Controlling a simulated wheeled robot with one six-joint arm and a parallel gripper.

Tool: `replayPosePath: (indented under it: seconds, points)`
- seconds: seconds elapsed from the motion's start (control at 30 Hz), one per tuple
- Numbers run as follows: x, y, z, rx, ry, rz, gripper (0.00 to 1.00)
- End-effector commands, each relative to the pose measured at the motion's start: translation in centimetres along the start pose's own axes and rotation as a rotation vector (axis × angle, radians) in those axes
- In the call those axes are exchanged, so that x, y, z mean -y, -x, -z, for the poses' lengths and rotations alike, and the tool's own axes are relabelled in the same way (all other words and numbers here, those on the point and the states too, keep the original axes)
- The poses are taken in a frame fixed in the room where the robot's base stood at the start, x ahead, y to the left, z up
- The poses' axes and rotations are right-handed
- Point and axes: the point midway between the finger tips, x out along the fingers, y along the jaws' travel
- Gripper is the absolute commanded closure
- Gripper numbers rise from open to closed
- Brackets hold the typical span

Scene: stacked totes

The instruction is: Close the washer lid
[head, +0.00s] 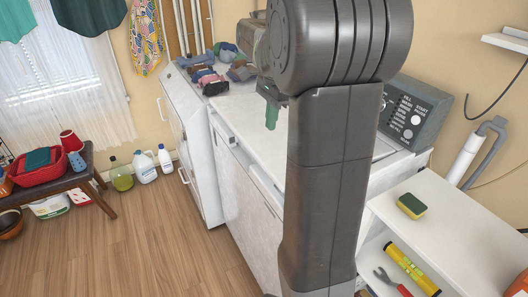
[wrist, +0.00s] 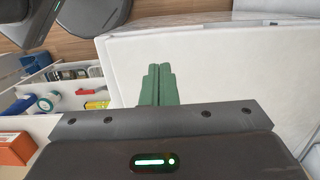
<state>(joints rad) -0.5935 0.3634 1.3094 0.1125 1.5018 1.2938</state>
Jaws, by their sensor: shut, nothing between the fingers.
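The white washer (head: 250,215) stands in the middle of the head view, partly hidden behind my arm. Its dark control panel (head: 415,112) is at the back right. The white lid (head: 238,108) lies roughly flat over the top, with a narrow gap along its front edge; I cannot tell whether it is fully down. The lid also fills much of the wrist view (wrist: 225,65). My gripper (head: 271,117) has green fingers, shut and empty, pointing down over the lid; they also show in the wrist view (wrist: 157,72). Whether they touch the lid is unclear.
Another white appliance (head: 190,130) stands left of the washer, with folded socks (head: 212,82) on it. A white shelf (head: 460,225) with a sponge (head: 411,205) is at the right. A bench (head: 60,190) and bottles (head: 145,168) stand at the left. The wooden floor in front is clear.

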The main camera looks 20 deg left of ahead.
Motion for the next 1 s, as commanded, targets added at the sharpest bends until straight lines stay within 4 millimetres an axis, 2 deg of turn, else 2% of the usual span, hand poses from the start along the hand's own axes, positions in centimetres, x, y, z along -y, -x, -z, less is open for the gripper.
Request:
replayPosePath:
  seconds: [0.3, 0.5, 0.7, 1.0]
  points:
    - [-0.1, -7.0, -0.1, 0.002, 0.003, -0.005, 1.00]
    - [-0.1, -10.2, -0.1, 0.001, 0.003, -0.003, 1.00]
    - [0.0, -11.6, 0.0, 0.000, 0.004, 0.001, 1.00]
    - [0.0, -11.7, 0.0, 0.000, 0.003, 0.001, 1.00]
